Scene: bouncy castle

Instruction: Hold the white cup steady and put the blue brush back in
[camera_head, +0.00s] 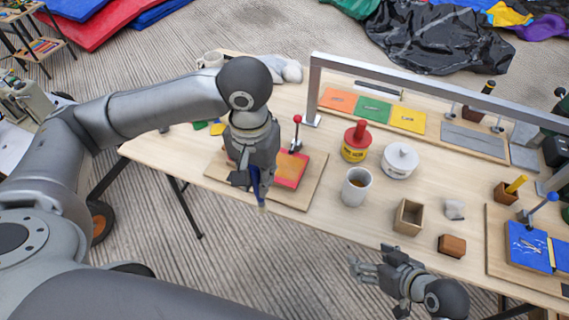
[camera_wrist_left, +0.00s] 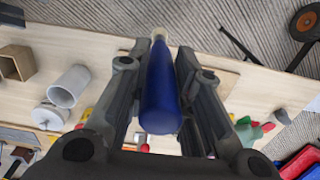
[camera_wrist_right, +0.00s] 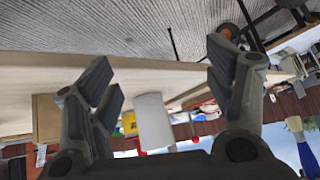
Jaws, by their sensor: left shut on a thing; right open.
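The white cup (camera_head: 356,194) stands upright on the wooden table; its inside looks brownish and no brush is in it. It also shows in the left wrist view (camera_wrist_left: 69,86) and between the open fingers in the right wrist view (camera_wrist_right: 152,122). My left gripper (camera_head: 250,182) is shut on the blue brush (camera_head: 258,188), left of the cup and above the table's front edge. The brush's pale end points down; its blue handle fills the jaws in the left wrist view (camera_wrist_left: 162,90). My right gripper (camera_head: 374,273) is open and empty, in front of the cup, apart from it.
A red-topped yellow tin (camera_head: 355,147) and a white lidded pot (camera_head: 400,161) stand behind the cup. An open wooden box (camera_head: 408,217) and a brown block (camera_head: 452,245) are to its right. A board with a red pad (camera_head: 290,170) lies left. A metal frame (camera_head: 430,85) spans the back.

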